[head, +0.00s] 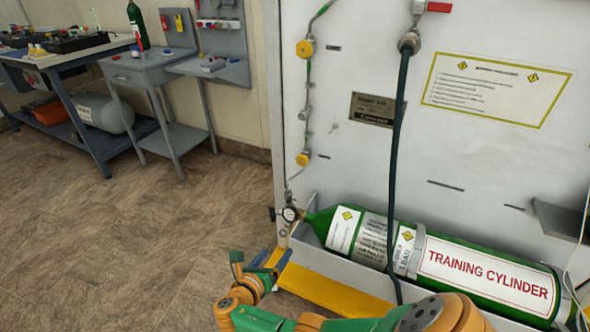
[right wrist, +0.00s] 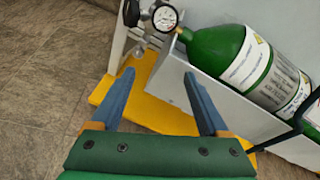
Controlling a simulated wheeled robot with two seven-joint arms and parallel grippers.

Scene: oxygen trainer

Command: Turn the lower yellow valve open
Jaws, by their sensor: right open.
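The lower yellow valve (head: 303,158) is a small round knob on the pipe at the left edge of the white panel in the head view. A similar upper yellow valve (head: 305,48) sits higher on the same pipe. My right gripper (head: 271,259) is below the lower valve, near the floor by the cylinder's neck. It is open and empty, with its two blue fingers spread in the right wrist view (right wrist: 159,74). It is apart from the lower valve, which does not show in the wrist view. My left gripper is not in view.
A green training cylinder (head: 463,270) lies in a trough at the panel's foot, with a pressure gauge (head: 290,214) at its neck. A yellow base edge (head: 335,292) runs below. A dark hose (head: 398,150) hangs before the panel. The floor at left is clear.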

